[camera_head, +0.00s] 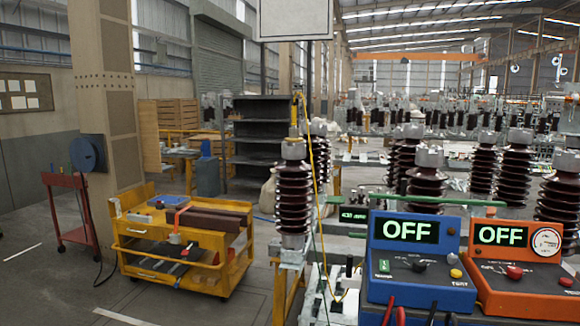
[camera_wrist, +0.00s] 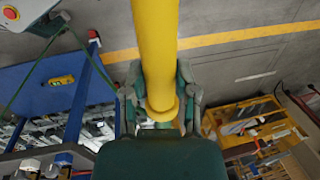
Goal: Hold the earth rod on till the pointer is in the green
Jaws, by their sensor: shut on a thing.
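My gripper (camera_wrist: 161,92) is shut around a thick yellow rod (camera_wrist: 155,38), just above its round collar, in the wrist view. The rod runs out of the top of that view, so its far end is hidden there. In the head view a slim yellow rod (camera_head: 296,112) stands at the top of the near brown insulator (camera_head: 294,195), with a yellow-green cable (camera_head: 317,190) hanging beside it. Whether its tip touches metal I cannot tell. The orange tester (camera_head: 520,275) carries a round white dial (camera_head: 545,242); its pointer is too small to read. Its display reads OFF.
A blue tester (camera_head: 420,270), also reading OFF, stands left of the orange one. A yellow trolley (camera_head: 165,272) stands on the left by a pillar (camera_head: 105,90). More insulators (camera_head: 484,165) crowd the right. Open floor lies at the lower left.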

